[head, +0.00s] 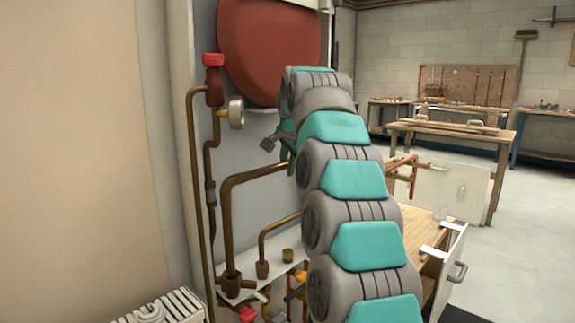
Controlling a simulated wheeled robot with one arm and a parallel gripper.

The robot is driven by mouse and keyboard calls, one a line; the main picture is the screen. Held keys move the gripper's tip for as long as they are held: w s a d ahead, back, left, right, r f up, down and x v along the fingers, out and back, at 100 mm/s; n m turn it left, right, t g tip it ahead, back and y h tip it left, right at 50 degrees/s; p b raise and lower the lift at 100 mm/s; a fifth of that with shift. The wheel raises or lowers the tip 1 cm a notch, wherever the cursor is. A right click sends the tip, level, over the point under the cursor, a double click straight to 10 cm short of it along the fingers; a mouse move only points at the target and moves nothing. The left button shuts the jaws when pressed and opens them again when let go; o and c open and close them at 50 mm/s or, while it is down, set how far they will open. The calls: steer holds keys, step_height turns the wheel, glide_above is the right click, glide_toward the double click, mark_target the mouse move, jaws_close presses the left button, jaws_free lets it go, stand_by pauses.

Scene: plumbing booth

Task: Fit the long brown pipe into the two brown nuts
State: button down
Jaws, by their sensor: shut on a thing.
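The long brown pipe (229,215) rises on the left of the board, bends and runs right until my arm hides it. Its lower end is at a brown nut (231,284) on the white shelf; I cannot tell whether it is seated. Another brown nut (262,269) stands to the right, with a thinner brown pipe (265,240) rising from it. A short brown fitting (288,256) stands further right. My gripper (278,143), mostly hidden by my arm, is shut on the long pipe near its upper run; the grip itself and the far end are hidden.
A red tank (270,45) hangs above. A gauge (236,113) and a red-capped valve (213,75) sit on the pipe at left. Valves with coloured handles (248,314) are below the shelf. A radiator (165,308) is at lower left, and a wooden cabinet (432,240) at right.

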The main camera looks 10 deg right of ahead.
steer(key=shift+r+p, duration=0.35)
steer(key=shift+p, duration=0.2)
steer(key=shift+s+f+p, duration=0.1)
steer(key=shift+p, duration=0.2)
steer(key=shift+a+f+b, duration=0.1)
steer(key=shift+f+b, duration=1.6)
steer(key=shift+f, duration=1)
steer(key=c, duration=0.6)
jaws_free()
